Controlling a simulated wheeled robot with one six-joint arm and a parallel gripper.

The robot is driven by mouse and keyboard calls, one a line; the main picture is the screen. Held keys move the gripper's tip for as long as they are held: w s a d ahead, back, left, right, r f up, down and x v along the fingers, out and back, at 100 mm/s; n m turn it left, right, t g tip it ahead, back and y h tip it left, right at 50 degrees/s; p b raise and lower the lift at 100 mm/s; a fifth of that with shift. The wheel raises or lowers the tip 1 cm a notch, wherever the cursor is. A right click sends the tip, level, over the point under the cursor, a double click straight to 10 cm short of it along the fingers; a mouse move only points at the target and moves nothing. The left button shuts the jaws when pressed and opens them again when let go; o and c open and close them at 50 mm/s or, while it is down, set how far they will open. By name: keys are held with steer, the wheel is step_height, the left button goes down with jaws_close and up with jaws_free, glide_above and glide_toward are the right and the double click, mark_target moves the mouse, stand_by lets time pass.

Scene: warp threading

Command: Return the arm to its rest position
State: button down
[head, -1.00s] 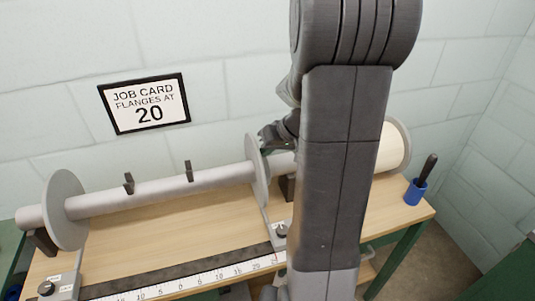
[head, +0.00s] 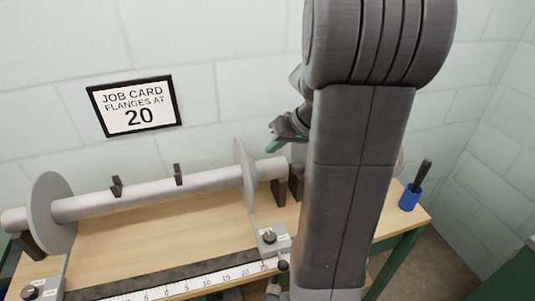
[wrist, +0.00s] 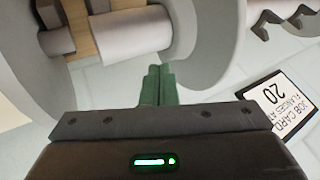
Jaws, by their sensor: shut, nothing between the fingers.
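My gripper (head: 273,147) is raised above the bench, just right of the right flange and in front of the wall. Its green fingers (wrist: 157,86) are together and empty in the wrist view, pointing toward the roller and flange area. My arm stands large across the right half of the head view, hiding part of the bench and most of the white spool behind it. The grey roller (head: 150,190) lies across its supports, with a left flange (head: 50,212) and a right flange (head: 244,178) on it.
A job card (head: 135,106) on the wall reads "FLANGES AT 20". A ruler (head: 185,284) runs along the wooden bench (head: 190,232). A blue cup (head: 410,198) with a dark-handled tool stands at the bench's right end. The space above the roller is free.

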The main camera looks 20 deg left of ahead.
steer(key=v, duration=0.6)
steer(key=shift+w+d+f, duration=0.1)
